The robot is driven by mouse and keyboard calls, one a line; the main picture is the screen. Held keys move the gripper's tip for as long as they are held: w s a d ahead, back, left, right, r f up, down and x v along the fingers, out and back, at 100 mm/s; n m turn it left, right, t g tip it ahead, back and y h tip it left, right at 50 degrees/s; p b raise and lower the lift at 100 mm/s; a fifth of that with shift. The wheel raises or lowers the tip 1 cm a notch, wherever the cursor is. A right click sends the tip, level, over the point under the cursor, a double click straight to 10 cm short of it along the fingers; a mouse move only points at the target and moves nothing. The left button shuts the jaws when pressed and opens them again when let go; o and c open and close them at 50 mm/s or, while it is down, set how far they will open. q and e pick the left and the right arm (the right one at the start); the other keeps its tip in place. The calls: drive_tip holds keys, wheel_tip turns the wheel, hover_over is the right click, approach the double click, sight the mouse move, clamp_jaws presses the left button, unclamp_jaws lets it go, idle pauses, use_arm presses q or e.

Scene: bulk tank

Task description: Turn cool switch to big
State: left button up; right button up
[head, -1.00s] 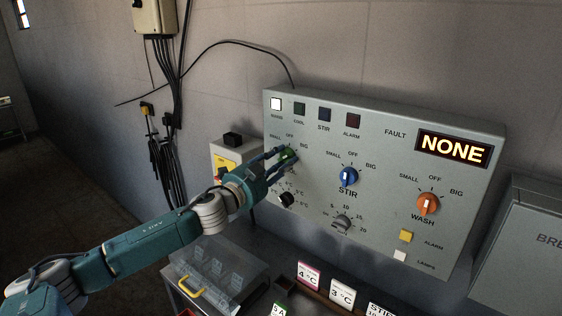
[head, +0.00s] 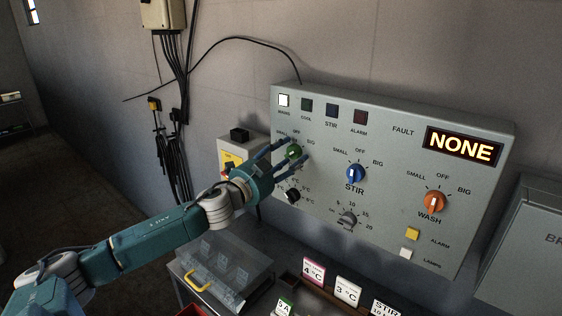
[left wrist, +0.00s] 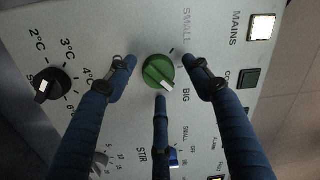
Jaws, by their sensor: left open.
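The green cool knob (head: 293,152) sits at the upper left of the grey control panel (head: 385,125). In the left wrist view the green knob (left wrist: 158,71) has its white pointer angled down and right, toward the BIG label. My left gripper (head: 290,153) is in front of the knob. In the left wrist view, my left gripper (left wrist: 160,76) has its fingers spread around the knob, with visible gaps beside it. It is open and holds nothing. The OFF label by this knob is hard to see in the wrist view. My right gripper is out of view.
A black temperature knob (head: 292,195) sits below, and the blue stir knob (head: 356,174) and orange wash knob (head: 436,202) are to the right. The display (head: 463,147) reads NONE. A clear box with a yellow handle (head: 198,281) stands under my arm.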

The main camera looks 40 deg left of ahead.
use_arm(q)
drive_tip(key=shift+s+f, duration=0.2)
drive_tip(key=shift+s, duration=0.5)
drive_tip(key=s, duration=1)
drive_tip(key=shift+s, duration=0.25)
drive_tip(key=shift+a+f, duration=0.1)
